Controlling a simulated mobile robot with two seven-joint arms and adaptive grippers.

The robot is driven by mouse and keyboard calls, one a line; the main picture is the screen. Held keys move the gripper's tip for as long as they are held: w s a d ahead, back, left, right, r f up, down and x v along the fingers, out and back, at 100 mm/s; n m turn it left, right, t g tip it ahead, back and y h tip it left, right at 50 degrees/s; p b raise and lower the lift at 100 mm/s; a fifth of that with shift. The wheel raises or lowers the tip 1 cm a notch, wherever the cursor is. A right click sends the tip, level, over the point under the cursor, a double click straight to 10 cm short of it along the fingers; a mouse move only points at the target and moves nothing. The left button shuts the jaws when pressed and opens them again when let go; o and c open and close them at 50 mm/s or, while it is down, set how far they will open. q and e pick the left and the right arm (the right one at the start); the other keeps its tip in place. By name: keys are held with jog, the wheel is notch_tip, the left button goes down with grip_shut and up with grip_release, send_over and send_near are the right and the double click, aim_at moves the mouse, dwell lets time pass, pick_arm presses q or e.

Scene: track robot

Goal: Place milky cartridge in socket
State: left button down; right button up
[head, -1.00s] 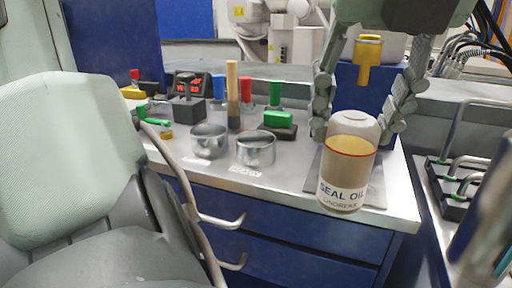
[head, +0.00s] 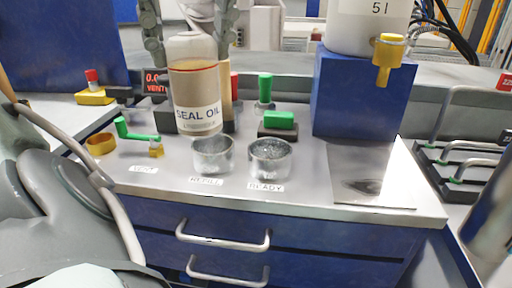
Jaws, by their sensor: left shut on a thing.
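The milky cartridge (head: 196,88), a clear bottle of cloudy tan oil with a red line and a SEAL OIL label, hangs nearly upright. My left gripper (head: 190,48) is shut on its pale top, one finger on each side. Two round metal sockets stand on the bench: one by the REFILL label (head: 213,156) and one by the READY label (head: 270,160). The cartridge's base shows just above and behind the REFILL socket's rim in the picture, apart from both sockets. Both sockets look empty. My right gripper is not in view.
A blue block (head: 362,98) carries a white tank (head: 362,30) with a yellow tap (head: 387,58). A metal plate (head: 372,190) lies at right. A green-handled valve (head: 137,131), a yellow ring (head: 100,144) and a red display (head: 155,82) stand left. A green-topped block (head: 279,122) stands behind the sockets.

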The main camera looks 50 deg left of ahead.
pick_arm(q)
jog(key=w+f+p, duration=0.1)
jog(key=w+f, duration=1)
jog(key=shift+w+d+p, duration=0.15)
jog(key=shift+w+p, duration=0.15)
jog(key=shift+p, duration=0.05)
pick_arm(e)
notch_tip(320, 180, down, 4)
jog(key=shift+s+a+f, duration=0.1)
pick_arm(q)
jog(key=shift+f+b, duration=0.2)
jog(key=shift+b, duration=0.3)
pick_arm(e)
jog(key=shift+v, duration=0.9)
pick_arm(q)
jog(key=c, duration=0.8)
grip_release()
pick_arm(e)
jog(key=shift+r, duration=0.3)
pick_arm(q)
jog(key=shift+r, duration=0.1)
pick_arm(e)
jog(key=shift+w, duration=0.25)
